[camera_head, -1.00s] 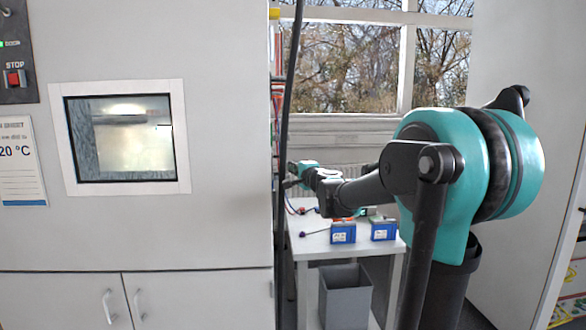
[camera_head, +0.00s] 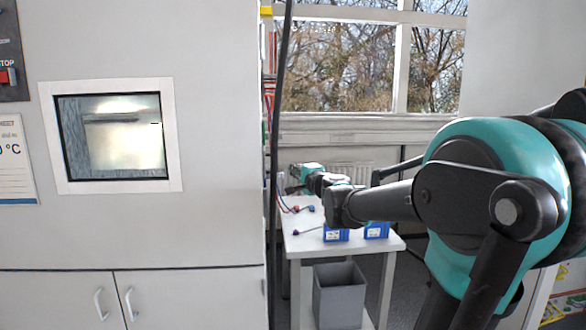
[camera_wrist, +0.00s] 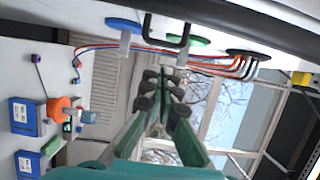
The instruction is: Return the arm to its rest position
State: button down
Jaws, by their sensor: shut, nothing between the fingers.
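My arm reaches from the right side of the head view out over the white table, its far end beside the cabinet edge. My gripper (camera_head: 291,188) is small and partly hidden there. In the wrist view my gripper (camera_wrist: 163,90) has its green, dark-padded fingers together with nothing between them. Behind and above the fingers are a blue disc (camera_wrist: 122,24), a green disc (camera_wrist: 185,42) and a dark disc (camera_wrist: 248,55) with red, blue and black cables. I cannot tell how far they are from the fingers.
The large grey cabinet (camera_head: 215,225) with a window fills the left. The white table (camera_head: 300,243) bears two blue batteries (camera_head: 337,235) and small cable connectors (camera_head: 297,232). A grey bin (camera_head: 340,300) stands below. A black cable (camera_head: 281,120) hangs along the cabinet edge.

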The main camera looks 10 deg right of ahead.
jog(key=s+a+f+n+g, duration=0.1)
jog(key=s+f+n+g, duration=0.35)
jog(key=s+f, duration=0.55)
jog(key=s+a+f+n+g, duration=0.25)
jog(key=s+f+n, duration=0.4)
jog(key=f, duration=0.55)
jog(key=s+d+f+n+g+h, duration=0.1)
jog(key=s+d+f+g+h, duration=0.2)
jog(key=s+d+f, duration=0.3)
jog(key=s+d+f+n+g+h, duration=0.2)
jog(key=s+d+f, duration=0.4)
jog(key=s+f, duration=0.5)
jog(key=shift+s+d+g+h, duration=0.15)
jog(key=shift+d+g+h, duration=0.25)
jog(key=shift+h, duration=0.2)
jog(key=shift+a, duration=0.1)
